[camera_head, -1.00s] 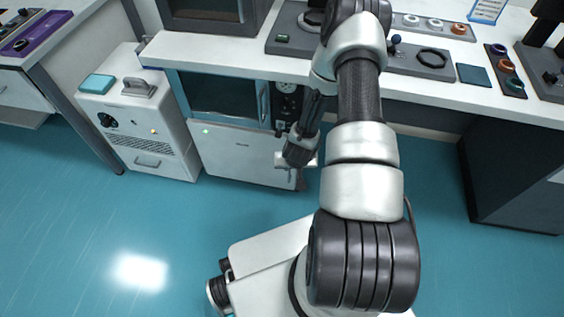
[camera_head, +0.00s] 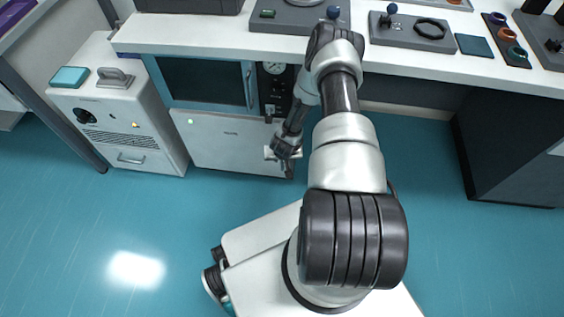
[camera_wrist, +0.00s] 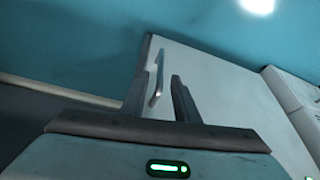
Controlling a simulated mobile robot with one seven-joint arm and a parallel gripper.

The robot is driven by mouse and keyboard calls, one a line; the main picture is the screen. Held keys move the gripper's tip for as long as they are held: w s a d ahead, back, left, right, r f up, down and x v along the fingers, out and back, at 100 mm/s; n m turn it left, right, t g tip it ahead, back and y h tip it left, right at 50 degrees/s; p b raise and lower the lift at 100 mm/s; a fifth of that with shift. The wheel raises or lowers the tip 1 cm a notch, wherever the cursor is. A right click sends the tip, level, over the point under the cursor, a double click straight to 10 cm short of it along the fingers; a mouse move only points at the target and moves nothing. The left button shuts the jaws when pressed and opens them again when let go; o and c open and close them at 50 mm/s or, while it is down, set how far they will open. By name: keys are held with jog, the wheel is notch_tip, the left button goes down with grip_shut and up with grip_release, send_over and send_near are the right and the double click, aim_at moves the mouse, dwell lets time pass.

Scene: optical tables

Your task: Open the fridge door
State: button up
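The fridge is a low white unit under the bench, and its pale front door (camera_head: 228,146) looks shut. A small green light shows at its upper left corner. My gripper (camera_head: 288,153) is at the door's right edge, with my arm reaching down to it. In the wrist view the white door (camera_wrist: 215,85) fills the middle right, and a grey bar handle (camera_wrist: 157,78) stands on it. The two dark fingers of my gripper (camera_wrist: 158,98) are apart, with the handle showing between them. I cannot tell whether either finger touches it.
A teal cabinet with a dark window (camera_head: 205,82) sits directly above the fridge. A white machine (camera_head: 120,105) stands close on its left. The teal floor (camera_head: 130,225) in front is clear. A dark cabinet (camera_head: 510,150) stands at the right.

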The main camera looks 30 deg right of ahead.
aim_at(282, 169)
jog(key=shift+b+x, duration=0.45)
jog(key=shift+x, duration=1.55)
grip_shut()
